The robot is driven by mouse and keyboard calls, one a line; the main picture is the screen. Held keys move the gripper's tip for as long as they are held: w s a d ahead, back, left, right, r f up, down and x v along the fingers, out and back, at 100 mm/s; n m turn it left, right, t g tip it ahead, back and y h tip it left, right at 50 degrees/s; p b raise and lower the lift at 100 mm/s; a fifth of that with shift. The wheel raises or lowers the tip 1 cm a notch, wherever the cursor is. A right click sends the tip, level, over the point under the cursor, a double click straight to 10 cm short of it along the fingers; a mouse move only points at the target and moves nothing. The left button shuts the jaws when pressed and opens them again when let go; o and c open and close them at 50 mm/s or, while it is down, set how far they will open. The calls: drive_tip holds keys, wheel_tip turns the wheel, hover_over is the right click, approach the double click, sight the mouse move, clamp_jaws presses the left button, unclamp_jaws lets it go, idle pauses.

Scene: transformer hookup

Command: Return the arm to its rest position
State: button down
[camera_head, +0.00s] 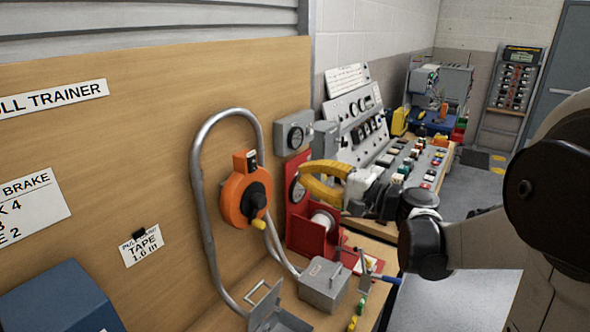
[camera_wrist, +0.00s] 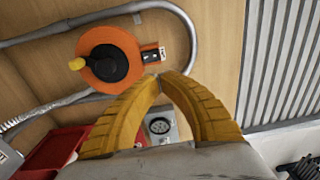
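My gripper (camera_head: 312,184) is in front of the wooden board, to the right of the orange round unit. Its curved yellow fingers meet at their tips in the wrist view (camera_wrist: 160,77). The gap behind the tips is empty, and a gauge shows through it. My arm reaches in from the right edge of the head view, bent at the elbow. The orange unit (camera_head: 240,205), with a black hub and yellow knob, hangs on the board; it also shows in the wrist view (camera_wrist: 93,42), apart from my fingers.
A grey bent conduit (camera_head: 199,180) loops around the orange unit. A red stand (camera_head: 305,238) with a white spool, a grey box (camera_head: 325,285) and a blue-handled tool (camera_head: 385,279) are below my gripper. A control console (camera_head: 415,165) stands behind.

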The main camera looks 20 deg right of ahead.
drive_tip(key=shift+s+d, duration=0.1)
idle(0.3)
drive_tip(key=s+a+f+n+g+h+b, duration=0.3)
drive_tip(key=s+a+f+n+g+b, duration=0.15)
drive_tip(key=s+a+f, duration=0.5)
drive_tip(key=s+d+f+n+g+h+b, duration=0.3)
drive_tip(key=s+d+f+n+h+b, duration=0.1)
drive_tip(key=s+f, duration=0.9)
drive_tip(key=f+n+h+b, duration=0.1)
drive_tip(key=n+h, duration=0.1)
drive_tip(key=h, duration=0.1)
drive_tip(key=shift+f+h, duration=0.3)
